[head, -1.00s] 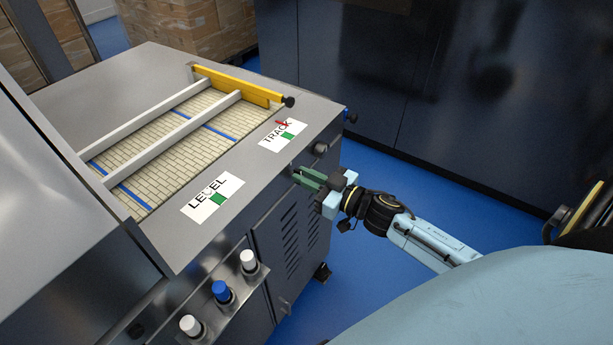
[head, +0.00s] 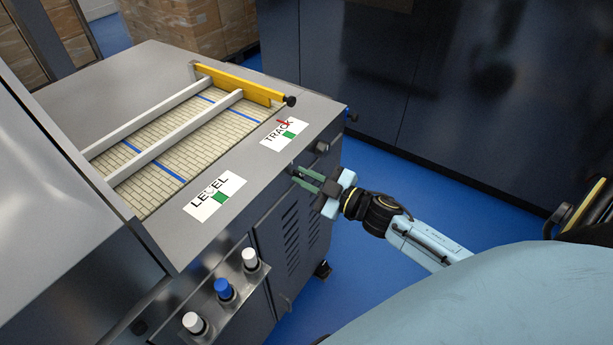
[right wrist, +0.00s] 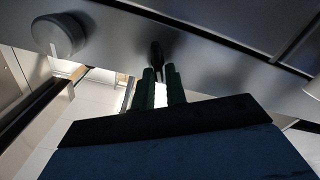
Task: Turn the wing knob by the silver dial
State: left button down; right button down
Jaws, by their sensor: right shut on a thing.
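My right gripper (head: 298,174) is at the front edge of the grey machine, its green fingers pointing at the panel. In the right wrist view its fingers (right wrist: 161,75) are shut on a dark, narrow wing knob (right wrist: 156,52). In the head view the fingers mostly hide this knob. The round silver dial (right wrist: 58,35) is left of the wing knob in the right wrist view. My left gripper is not in view.
The machine top has a LEVEL label (head: 214,196), a TRACK label (head: 284,133) with a red pointer, and a belt (head: 205,125) under white rails. White and blue knobs (head: 223,289) stand on a lower ledge. A dark cabinet (head: 440,90) stands behind; blue floor is open between.

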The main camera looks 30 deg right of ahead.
jog(key=shift+s+a+f+n, duration=0.1)
jog(key=shift+f+n, duration=0.1)
jog(key=shift+n, duration=1)
jog(key=shift+s+a+f+n, duration=0.1)
jog(key=shift+f+n, duration=0.05)
jog(key=shift+n, duration=1.05)
dwell(1.3)
jog(key=shift+w+f+n+b, duration=0.15)
jog(key=shift+n+b, duration=0.6)
jog(key=shift+n, duration=1.95)
dwell(1.6)
